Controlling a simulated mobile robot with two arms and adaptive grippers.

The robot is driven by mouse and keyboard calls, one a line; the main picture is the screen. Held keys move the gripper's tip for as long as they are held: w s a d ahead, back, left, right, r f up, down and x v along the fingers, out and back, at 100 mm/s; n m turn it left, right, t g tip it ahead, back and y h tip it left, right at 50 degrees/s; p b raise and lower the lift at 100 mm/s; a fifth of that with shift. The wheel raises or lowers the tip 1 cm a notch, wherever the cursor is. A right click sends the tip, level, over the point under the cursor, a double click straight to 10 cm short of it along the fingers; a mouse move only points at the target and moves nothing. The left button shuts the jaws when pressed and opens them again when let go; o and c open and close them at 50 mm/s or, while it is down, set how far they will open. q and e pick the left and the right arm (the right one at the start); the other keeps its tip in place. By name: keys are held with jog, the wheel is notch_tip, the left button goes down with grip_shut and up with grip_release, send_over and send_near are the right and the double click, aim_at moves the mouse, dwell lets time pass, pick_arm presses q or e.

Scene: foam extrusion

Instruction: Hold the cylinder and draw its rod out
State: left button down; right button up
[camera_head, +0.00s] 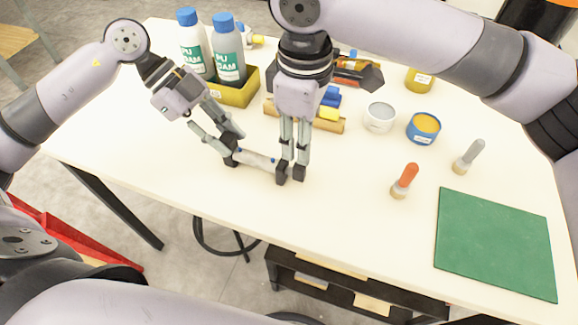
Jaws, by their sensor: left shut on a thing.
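A pale cylinder (257,160) lies low over the table in front of me, slanting down to the right. My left gripper (232,152) is shut on its left end. My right gripper (290,174) points straight down at the cylinder's right end, its fingertips close together with a narrow gap. Its near fingertip covers that end, so the rod is hidden. I cannot tell whether the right fingers grip it.
Two white bottles with blue caps (228,50) stand in a yellow bin (236,94) behind. A wooden holder (327,124), a grey jar (380,117) and a blue tub (423,128) stand behind right. Two brushes (404,181) (468,157) and a green mat (494,243) lie right. The front table is clear.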

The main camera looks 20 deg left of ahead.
aim_at(300, 166)
jog(key=shift+f, duration=3.25)
jog(key=shift+c, duration=0.5)
grip_shut()
